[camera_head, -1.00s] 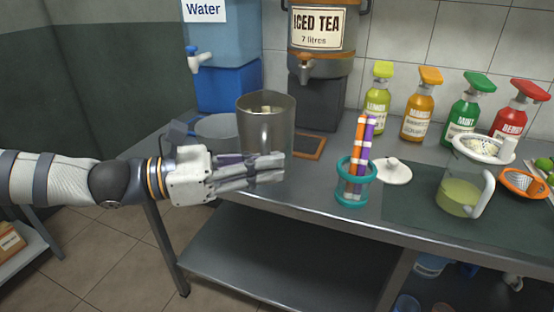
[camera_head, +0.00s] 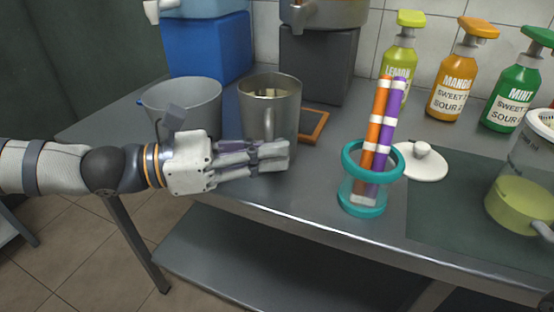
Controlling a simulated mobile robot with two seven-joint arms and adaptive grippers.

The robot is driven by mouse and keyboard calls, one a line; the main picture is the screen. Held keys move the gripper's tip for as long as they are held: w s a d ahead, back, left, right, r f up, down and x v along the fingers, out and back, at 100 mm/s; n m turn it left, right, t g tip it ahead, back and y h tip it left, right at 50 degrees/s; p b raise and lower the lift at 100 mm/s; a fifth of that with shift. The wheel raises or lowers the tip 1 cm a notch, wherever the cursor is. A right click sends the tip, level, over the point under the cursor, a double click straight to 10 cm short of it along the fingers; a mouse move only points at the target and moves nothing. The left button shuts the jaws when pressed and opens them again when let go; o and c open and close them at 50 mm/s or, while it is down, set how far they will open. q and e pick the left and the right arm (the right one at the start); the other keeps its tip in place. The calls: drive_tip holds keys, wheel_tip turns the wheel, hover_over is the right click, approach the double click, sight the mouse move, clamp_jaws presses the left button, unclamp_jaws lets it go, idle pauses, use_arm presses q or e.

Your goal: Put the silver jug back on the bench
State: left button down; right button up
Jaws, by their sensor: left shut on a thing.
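The silver jug (camera_head: 270,108) is an upright metal cylinder with an open top and some pale content or reflection inside. It is at the left part of the grey steel bench (camera_head: 325,180), close to the front edge. My left gripper (camera_head: 270,157) comes in from the left and is shut on the jug, its fingers across the lower front side. The fingers hide part of the jug's base, so I cannot tell whether it touches the bench. My right gripper is not in view.
A grey bowl-like container (camera_head: 182,105) is just left of the jug. A brown-framed slate (camera_head: 313,126) lies behind right. A teal holder (camera_head: 364,195) with orange and purple tubes stands right, near a white lid (camera_head: 425,165). Dispensers and syrup bottles (camera_head: 462,75) line the back.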

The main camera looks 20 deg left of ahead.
use_arm(q)
drive_tip(key=shift+s+d+f, duration=0.1)
drive_tip(key=shift+s, duration=0.35)
drive_tip(key=shift+w+f, duration=0.1)
drive_tip(key=shift+f, duration=0.1)
drive_tip(key=c, duration=1.7)
unclamp_jaws()
drive_tip(key=shift+o, duration=0.2)
drive_tip(key=shift+r, duration=0.1)
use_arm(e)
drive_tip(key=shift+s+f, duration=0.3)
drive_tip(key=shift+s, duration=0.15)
